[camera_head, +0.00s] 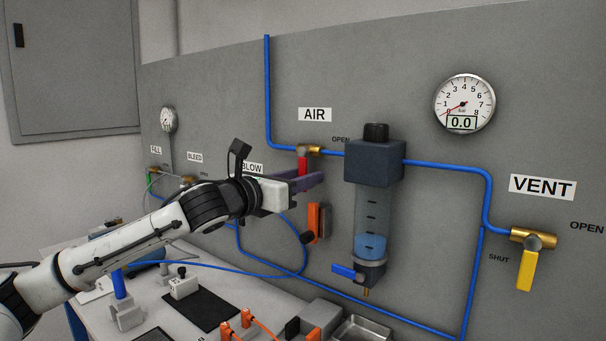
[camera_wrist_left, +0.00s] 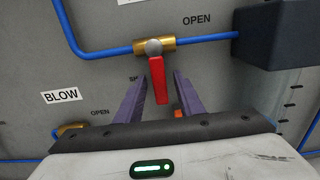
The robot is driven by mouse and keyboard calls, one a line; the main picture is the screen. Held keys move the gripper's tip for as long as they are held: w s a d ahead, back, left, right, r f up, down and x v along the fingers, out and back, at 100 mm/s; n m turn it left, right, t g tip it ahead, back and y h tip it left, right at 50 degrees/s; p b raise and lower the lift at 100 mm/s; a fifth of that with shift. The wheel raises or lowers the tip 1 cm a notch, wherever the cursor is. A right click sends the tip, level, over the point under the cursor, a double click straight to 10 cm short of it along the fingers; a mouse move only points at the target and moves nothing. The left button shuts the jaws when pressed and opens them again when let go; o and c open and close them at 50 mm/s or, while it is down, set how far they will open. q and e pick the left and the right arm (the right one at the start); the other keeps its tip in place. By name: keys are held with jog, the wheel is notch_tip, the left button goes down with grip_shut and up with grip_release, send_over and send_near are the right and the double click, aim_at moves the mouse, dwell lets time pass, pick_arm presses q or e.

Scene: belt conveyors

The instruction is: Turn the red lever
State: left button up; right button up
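The red lever (camera_head: 303,165) hangs straight down from a brass valve (camera_head: 315,150) on the blue pipe, below the AIR label. The lever (camera_wrist_left: 159,80) also shows in the left wrist view, with an OPEN mark to its upper right and a partly hidden mark at its lower left. My left gripper (camera_head: 311,180) is at the lever. Its two purple fingers are open, one on either side of the lever's lower part, with gaps visible in the left wrist view. The fingers hide the lever's lower end in the head view. My right gripper is not in view.
A dark filter block (camera_head: 374,161) with a clear bowl stands right of the lever. A yellow VENT lever (camera_head: 526,270) hangs farther right. A gauge (camera_head: 464,104) reads 0.0. Below is a bench (camera_head: 265,297) with orange clamps and a metal tray (camera_head: 362,329).

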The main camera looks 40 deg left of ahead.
pick_arm(q)
jog(key=shift+w, duration=0.25)
jog(key=shift+c, duration=0.4)
grip_shut()
